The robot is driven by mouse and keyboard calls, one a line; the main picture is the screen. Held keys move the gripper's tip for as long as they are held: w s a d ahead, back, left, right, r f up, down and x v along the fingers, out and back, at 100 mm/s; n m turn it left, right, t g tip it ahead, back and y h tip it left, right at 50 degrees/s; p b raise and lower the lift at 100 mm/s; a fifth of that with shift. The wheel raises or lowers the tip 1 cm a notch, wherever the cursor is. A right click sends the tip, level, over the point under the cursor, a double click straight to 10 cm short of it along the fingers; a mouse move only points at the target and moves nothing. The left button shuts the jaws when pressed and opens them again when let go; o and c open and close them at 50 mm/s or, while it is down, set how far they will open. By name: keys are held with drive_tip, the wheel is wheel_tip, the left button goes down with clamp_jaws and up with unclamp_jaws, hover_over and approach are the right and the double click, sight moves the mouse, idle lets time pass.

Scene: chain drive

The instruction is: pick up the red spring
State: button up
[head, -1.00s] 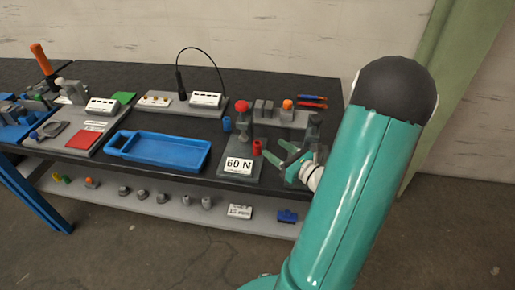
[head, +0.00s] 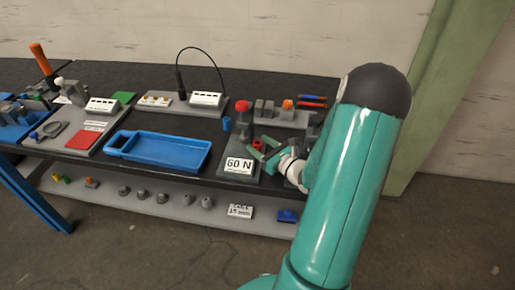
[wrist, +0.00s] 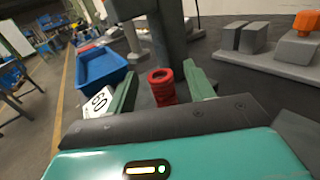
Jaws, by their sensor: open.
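The red spring (wrist: 161,86) stands upright in the wrist view, between the two green fingers of my gripper (wrist: 162,90). The fingers are apart, with a gap visible on each side of the spring. In the head view the spring (head: 257,144) shows as a small red piece beside my gripper (head: 263,153), partly hidden by a finger. It stands at the grey press stand with the "60 N" label (head: 239,166). The spring's lower part is hidden behind my gripper body in the wrist view.
A grey post (wrist: 168,30) rises just behind the spring. A red knob (head: 242,106) tops the stand.

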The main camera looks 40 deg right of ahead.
drive_tip(key=c, duration=1)
drive_tip(key=shift+r, duration=0.15)
drive_tip(key=shift+c, duration=0.2)
